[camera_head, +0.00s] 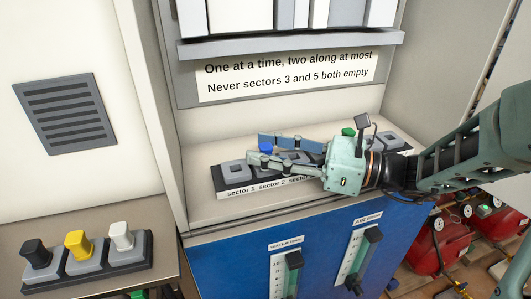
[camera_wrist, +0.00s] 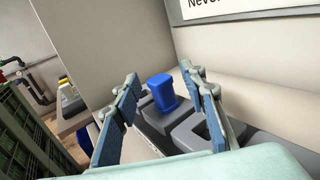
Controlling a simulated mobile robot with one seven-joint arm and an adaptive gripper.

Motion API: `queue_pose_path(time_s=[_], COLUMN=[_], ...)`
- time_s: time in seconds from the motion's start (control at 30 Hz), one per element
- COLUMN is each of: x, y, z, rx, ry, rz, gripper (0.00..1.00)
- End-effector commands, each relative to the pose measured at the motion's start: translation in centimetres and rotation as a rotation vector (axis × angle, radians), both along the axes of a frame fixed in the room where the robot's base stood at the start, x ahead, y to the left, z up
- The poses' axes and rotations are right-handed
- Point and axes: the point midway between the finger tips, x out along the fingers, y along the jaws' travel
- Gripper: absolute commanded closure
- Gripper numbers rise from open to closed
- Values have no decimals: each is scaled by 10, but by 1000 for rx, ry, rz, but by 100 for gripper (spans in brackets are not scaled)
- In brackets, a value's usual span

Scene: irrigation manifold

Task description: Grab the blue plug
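The blue plug (camera_head: 266,146) stands upright in the grey manifold row (camera_head: 222,190), in the block that appears to be sector 2. It also shows in the wrist view (camera_wrist: 161,90), standing between the two fingers near their tips. My gripper (camera_head: 257,149) reaches in from the right, its fingers spread to either side of the plug. In the wrist view my gripper (camera_wrist: 160,78) is open, with gaps between each finger and the plug. The fingers partly hide the plug's lower part in the head view.
An empty sector 1 socket (camera_head: 233,170) is left of the plug. A green plug (camera_head: 348,131) stands behind my gripper. Black (camera_head: 36,250), yellow (camera_head: 78,243) and white (camera_head: 121,234) plugs stand on a separate left counter. A wall sign (camera_head: 288,77) hangs above the row.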

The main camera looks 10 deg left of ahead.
Motion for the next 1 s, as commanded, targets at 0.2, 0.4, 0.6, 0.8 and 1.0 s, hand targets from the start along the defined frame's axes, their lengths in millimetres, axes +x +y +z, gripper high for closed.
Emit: queue_pose_path(time_s=[0.2, 0.4, 0.6, 0.8, 1.0], x=[1, 1, 1, 1, 1], y=[5, 4, 4, 4, 4], z=[0, 0, 0, 0, 3], rx=[0, 0, 0, 0, 0], ry=[0, 0, 0, -1, -1], rz=[-2, -1, -1, -1, -1], gripper=[61, 76, 98, 100, 100])
